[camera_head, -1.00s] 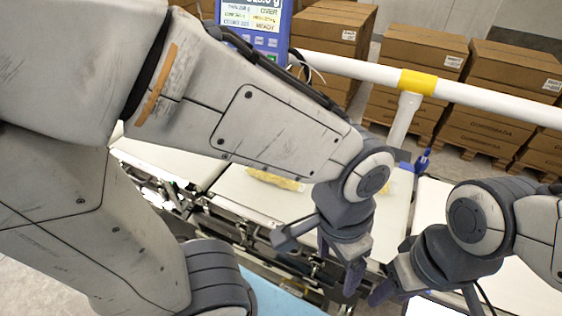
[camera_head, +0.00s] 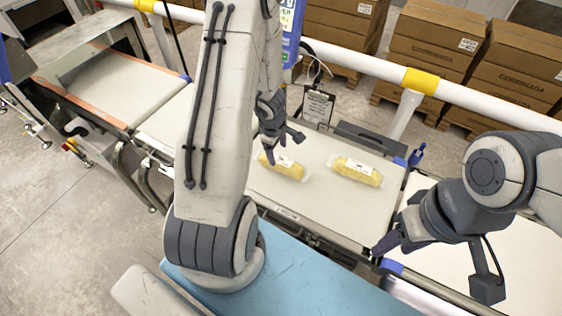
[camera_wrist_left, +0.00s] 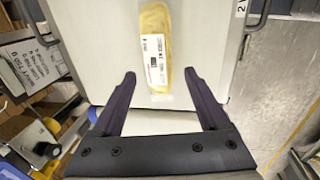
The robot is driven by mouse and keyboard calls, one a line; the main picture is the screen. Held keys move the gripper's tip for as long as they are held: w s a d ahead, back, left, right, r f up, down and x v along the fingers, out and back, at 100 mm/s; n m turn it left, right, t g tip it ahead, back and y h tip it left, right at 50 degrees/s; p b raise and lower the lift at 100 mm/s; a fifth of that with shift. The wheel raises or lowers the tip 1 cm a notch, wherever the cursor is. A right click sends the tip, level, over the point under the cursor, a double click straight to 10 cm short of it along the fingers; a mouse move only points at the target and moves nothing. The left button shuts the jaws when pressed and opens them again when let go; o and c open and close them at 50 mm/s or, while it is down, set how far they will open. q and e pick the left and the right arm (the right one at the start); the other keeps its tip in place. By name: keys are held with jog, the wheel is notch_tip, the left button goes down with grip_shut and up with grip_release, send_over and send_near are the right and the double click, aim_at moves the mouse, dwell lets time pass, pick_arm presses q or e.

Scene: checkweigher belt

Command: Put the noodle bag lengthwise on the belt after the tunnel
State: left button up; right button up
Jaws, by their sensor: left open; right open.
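Two yellow noodle bags with white labels lie flat on a pale belt (camera_head: 320,205) in the head view. One bag (camera_head: 290,171) lies at the left, the other bag (camera_head: 357,172) to its right. My left gripper (camera_head: 268,157) is open and empty, at the left bag's left end and partly covering it. In the left wrist view, a bag (camera_wrist_left: 156,50) lies ahead, its near end between the open fingers (camera_wrist_left: 162,85); I cannot tell which bag. My right gripper (camera_head: 385,258) is open and empty near the belt's front right corner. I cannot make out the tunnel; my left arm hides part of the line.
Another belt section (camera_head: 135,85) lies at the left, and a further pale surface (camera_head: 480,240) at the right. A white rail (camera_head: 350,60) with a yellow band runs behind. A blue display (camera_head: 290,30) stands at the back. Cardboard boxes (camera_head: 440,45) are stacked beyond.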

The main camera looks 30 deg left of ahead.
aim_at(281, 161)
pick_arm(q)
jog(key=f+b, duration=0.1)
jog(key=f, duration=0.2)
jog(key=w+f+b, duration=0.1)
jog(key=f+b, duration=0.1)
jog(key=f, duration=0.1)
jog(key=f+b, duration=0.2)
jog(key=f, duration=0.1)
jog(key=shift+w+d, duration=0.1)
jog(key=shift+w, duration=0.3)
jog(key=shift+r, duration=0.1)
grip_shut()
jog(key=shift+r, duration=0.1)
